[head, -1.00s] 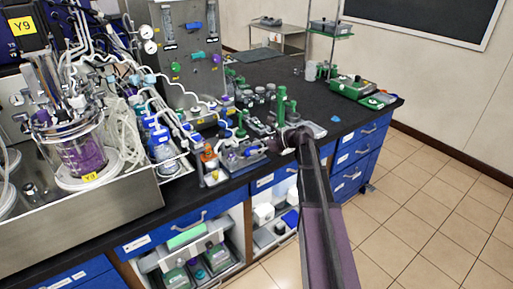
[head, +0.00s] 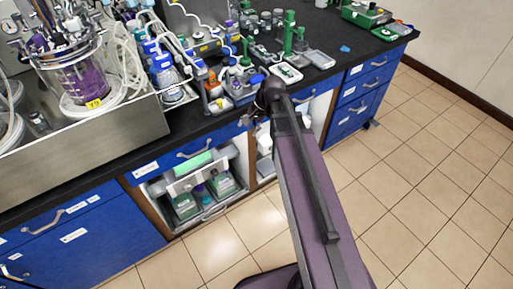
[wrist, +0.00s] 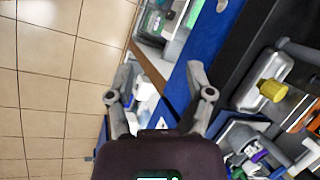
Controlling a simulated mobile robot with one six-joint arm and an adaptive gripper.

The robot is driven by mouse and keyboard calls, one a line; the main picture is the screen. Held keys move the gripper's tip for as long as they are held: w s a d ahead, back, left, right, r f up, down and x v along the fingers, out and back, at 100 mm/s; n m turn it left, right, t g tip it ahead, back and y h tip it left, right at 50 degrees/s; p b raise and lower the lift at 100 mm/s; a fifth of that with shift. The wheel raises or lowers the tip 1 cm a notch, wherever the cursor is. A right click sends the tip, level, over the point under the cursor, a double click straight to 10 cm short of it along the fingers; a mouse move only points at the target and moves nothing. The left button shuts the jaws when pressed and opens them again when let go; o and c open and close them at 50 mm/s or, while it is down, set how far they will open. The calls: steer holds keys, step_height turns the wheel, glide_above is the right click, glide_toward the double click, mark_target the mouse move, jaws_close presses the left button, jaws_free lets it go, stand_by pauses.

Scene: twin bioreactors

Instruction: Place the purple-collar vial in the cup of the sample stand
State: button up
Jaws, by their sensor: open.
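My gripper (wrist: 160,70) is open and empty, with its two fingers spread in the wrist view. In the head view my gripper (head: 266,97) is small and dark at the front edge of the bench. A small white piece with a purple band (wrist: 258,155) lies at the lower right of the wrist view. It may be the purple-collar vial, but it is too small to be sure. It is to the right of my fingers, apart from them. I cannot pick out the sample stand's cup with certainty.
The black bench (head: 136,141) carries a glass bioreactor (head: 85,80) at left and green-topped gear (head: 288,35) at the back. A yellow knob (wrist: 272,90) sits right of my fingers. Blue drawers (head: 358,88) and an open shelf are below. Tiled floor is clear at right.

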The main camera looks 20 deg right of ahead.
steer(key=s+f+n+g+h, duration=0.1)
steer(key=s+n+h, duration=0.3)
steer(key=s+n, duration=0.4)
steer(key=shift+s+d+f+h, duration=0.2)
steer(key=shift+s+f+h, duration=0.15)
steer(key=shift+f+h, duration=0.05)
steer(key=shift+c, duration=0.2)
stand_by(0.5)
